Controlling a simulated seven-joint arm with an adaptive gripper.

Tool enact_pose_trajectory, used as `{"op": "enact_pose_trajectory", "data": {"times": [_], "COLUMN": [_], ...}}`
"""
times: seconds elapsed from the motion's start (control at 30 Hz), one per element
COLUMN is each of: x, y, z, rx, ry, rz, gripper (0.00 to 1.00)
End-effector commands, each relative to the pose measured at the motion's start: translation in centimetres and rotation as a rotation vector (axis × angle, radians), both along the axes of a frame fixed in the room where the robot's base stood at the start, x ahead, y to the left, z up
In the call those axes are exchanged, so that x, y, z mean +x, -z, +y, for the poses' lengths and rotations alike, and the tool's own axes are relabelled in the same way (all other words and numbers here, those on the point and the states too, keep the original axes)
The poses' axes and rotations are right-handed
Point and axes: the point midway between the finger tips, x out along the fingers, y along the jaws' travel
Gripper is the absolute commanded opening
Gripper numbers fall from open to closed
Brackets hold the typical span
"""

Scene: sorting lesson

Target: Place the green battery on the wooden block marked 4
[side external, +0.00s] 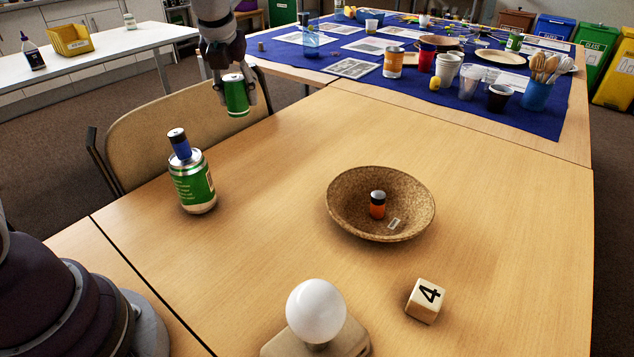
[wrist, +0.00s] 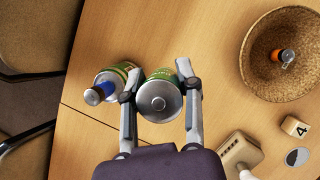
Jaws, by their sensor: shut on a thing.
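The green battery (side external: 236,97) is held between the fingers of my gripper (side external: 238,98), above the far left part of the table. It is roughly upright and clear of the surface. In the wrist view my gripper (wrist: 160,105) is shut around the green battery (wrist: 158,98), whose metal end with a small nub faces the camera. The wooden block marked 4 (side external: 425,301) sits on the table at the front right, its top bare. It also shows at the right of the wrist view (wrist: 294,127). My gripper is well away from the block.
A green can (side external: 194,186) stands left with a blue battery (side external: 179,146) on top. A cork-like bowl (side external: 350,218) holds an orange battery (side external: 377,208), between gripper and block. A white bulb on a base (side external: 316,310) stands left of the block. A cluttered blue-clothed table is behind.

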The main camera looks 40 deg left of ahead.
Motion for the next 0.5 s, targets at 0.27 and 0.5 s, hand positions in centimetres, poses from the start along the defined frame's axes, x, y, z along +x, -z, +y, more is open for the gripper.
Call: {"op": "enact_pose_trajectory", "data": {"times": [0.27, 0.5], "x": [5.4, 2.2], "y": [1.4, 3.6], "z": [-17.6, -30.3], "rx": [0.0, -0.004], "ry": [0.766, 1.34], "rz": [0.003, 0.003], "gripper": [0.0, 0.0]}}
